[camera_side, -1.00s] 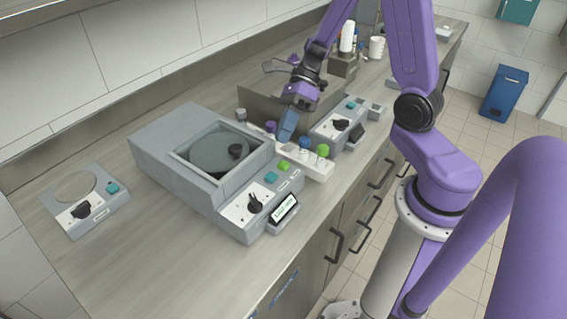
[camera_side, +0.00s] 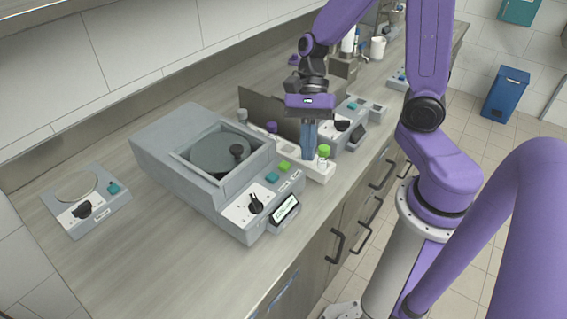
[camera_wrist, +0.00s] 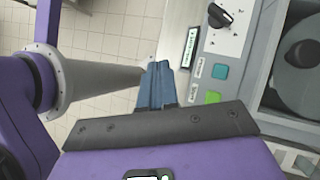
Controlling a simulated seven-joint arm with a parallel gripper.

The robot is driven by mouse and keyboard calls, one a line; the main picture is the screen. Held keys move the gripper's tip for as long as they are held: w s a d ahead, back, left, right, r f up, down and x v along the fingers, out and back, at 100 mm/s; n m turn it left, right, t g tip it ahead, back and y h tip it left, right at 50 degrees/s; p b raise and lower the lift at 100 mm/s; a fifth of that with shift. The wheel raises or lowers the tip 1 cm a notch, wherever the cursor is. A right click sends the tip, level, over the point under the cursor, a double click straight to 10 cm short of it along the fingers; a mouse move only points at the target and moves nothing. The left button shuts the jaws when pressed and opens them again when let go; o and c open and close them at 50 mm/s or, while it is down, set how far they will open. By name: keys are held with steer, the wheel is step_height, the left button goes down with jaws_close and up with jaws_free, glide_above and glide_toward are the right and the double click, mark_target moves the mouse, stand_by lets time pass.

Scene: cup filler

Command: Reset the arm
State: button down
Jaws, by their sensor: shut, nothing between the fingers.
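My gripper (camera_side: 309,150) points down in the side view, just right of the large grey machine (camera_side: 178,130). Its blue fingers are together with nothing visible between them. They overlap the white strip with knobs (camera_side: 318,172) in the picture; I cannot tell if they touch it. In the wrist view my gripper (camera_wrist: 158,66) also shows its blue fingers side by side, with floor tiles and the counter edge beyond.
A green knob (camera_side: 323,150) stands close right of the fingers. A second control box (camera_side: 345,124) sits behind. A small grey box with a dial (camera_side: 85,205) is at the left. The front counter (camera_side: 150,270) is bare.

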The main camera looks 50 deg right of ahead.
steer(key=s+r+n+t+h, duration=0.1)
steer(key=s+n, duration=0.4)
steer(key=n, duration=0.8)
steer(key=s+d+r+n+t+h, duration=0.1)
steer(key=s+r+n+t+h, duration=0.1)
steer(key=n, duration=1.1)
steer(key=s+t+h, duration=0.1)
steer(key=s+h, duration=0.1)
steer(key=s, duration=0.1)
steer(key=shift+s+d+r+n, duration=0.2)
steer(key=shift+r+n, duration=0.1)
steer(key=shift+n, duration=0.1)
